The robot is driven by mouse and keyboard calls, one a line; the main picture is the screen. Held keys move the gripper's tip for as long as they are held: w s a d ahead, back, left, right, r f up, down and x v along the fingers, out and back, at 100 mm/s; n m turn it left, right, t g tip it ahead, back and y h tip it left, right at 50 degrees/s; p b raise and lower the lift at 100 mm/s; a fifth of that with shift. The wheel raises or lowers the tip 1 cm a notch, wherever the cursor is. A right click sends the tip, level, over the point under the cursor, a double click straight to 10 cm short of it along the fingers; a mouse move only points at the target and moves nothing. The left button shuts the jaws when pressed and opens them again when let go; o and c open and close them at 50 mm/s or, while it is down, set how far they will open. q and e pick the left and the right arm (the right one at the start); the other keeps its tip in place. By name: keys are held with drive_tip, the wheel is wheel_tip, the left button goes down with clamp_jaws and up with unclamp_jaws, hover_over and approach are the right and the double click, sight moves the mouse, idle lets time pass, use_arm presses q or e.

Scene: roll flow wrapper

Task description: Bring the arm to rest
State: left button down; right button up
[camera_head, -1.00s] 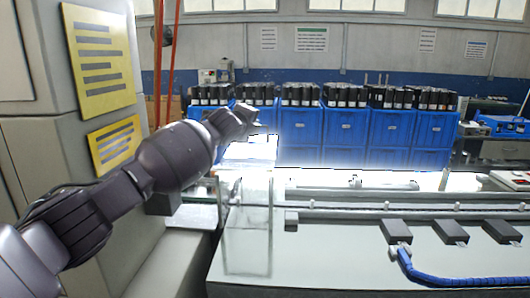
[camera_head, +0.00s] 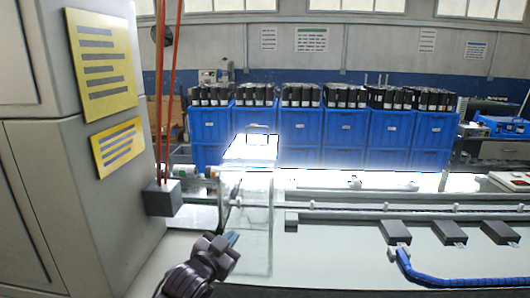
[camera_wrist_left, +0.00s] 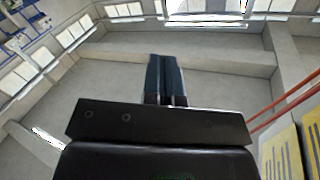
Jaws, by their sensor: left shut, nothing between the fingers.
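My left gripper (camera_head: 231,238) is low in the head view, in front of the clear panel at the left end of the machine. Its arm comes in from the bottom edge. In the left wrist view, the two dark fingers of the gripper (camera_wrist_left: 166,62) are together with nothing between them. They point up toward the grey ceiling and high windows. My right gripper is not in either view.
A grey cabinet with yellow signs (camera_head: 102,62) stands close on the left. A grey box (camera_head: 163,198) hangs under red cables beside it. A clear guard panel (camera_head: 258,225) and the machine's bed (camera_head: 350,250) lie to the right. Blue crates (camera_head: 345,125) stand behind.

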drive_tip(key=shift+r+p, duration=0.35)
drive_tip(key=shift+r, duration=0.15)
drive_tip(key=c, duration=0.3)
use_arm(q)
drive_tip(key=s+a+f+n+g+y, duration=0.1)
drive_tip(key=s+a+f, duration=0.5)
drive_tip(key=s, duration=0.6)
drive_tip(key=s+a+f+n+g+y, duration=0.2)
drive_tip(key=s+a+f+n+y, duration=0.2)
drive_tip(key=s+f, duration=0.6)
drive_tip(key=s+a+f+n+g+y, duration=0.2)
drive_tip(key=s+a+f, duration=0.6)
drive_tip(key=s, duration=0.6)
drive_tip(key=shift+s+a+f+n, duration=0.2)
drive_tip(key=shift+a+f+n, duration=0.15)
drive_tip(key=shift+n, duration=0.25)
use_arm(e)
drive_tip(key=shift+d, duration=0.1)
